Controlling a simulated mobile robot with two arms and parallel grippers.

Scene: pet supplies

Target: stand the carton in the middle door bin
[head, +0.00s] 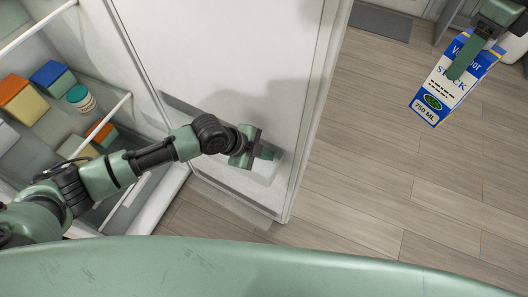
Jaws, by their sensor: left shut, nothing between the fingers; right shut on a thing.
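The carton (445,85) is blue, white and yellow, with "STOCK" and "750 ML" on its face. It is tilted in the air at the upper right. My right gripper (468,58) is shut on its upper part. A white refrigerator door (240,50) stands in the middle of the view. My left gripper (264,152) is in front of the door, shut and empty. A pale bin-like shape (261,172) shows behind it, partly hidden. I cannot tell which bin it is, and no middle door bin can be made out clearly.
At the left, refrigerator shelves hold a yellow box with an orange top (22,101), a blue-topped box (52,78), a jar (81,98) and other items. The wooden floor (370,190) right of the door is clear. A grey mat (381,22) lies at the back.

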